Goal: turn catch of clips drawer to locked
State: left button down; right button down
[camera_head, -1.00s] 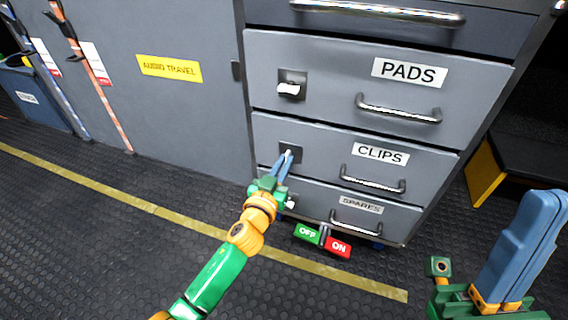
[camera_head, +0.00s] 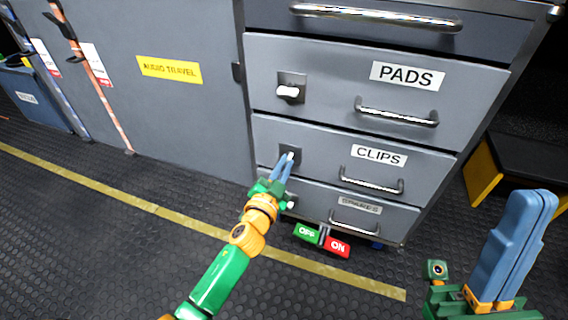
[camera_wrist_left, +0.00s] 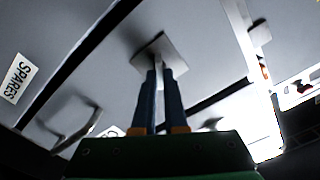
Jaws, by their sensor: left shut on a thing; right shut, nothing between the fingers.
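The clips drawer (camera_head: 325,150) is a grey drawer front, closed, in the middle of the cabinet, with a CLIPS label (camera_head: 378,155) and a bar handle (camera_head: 371,183). Its catch (camera_head: 291,155) is a small pale piece on a dark square plate at the drawer's left. My left gripper (camera_head: 286,165) is at this catch, its blue fingers shut on it. In the left wrist view the fingers reach the square plate (camera_wrist_left: 158,52) and hide most of the catch. Its exact angle is hard to tell. My right gripper (camera_head: 520,245) is shut and empty at the lower right, away from the drawers.
The pads drawer (camera_head: 330,88) above has a pale horizontal catch (camera_head: 289,91). The spares drawer (camera_head: 318,203) is below, its catch partly behind my left gripper. Green OFF and red ON pedals (camera_head: 323,239) sit at the cabinet foot. A black and yellow step (camera_head: 485,175) stands right.

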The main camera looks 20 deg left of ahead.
pick_arm(q)
jog(key=m, duration=0.5)
jog(key=shift+m, duration=0.3)
jog(key=m, duration=0.5)
jog(key=shift+d+f+m, duration=0.1)
jog(key=shift+f+m, duration=0.05)
jog(key=shift+m, duration=0.15)
jog(key=c, duration=1)
grip_release()
jog(key=shift+o, duration=0.2)
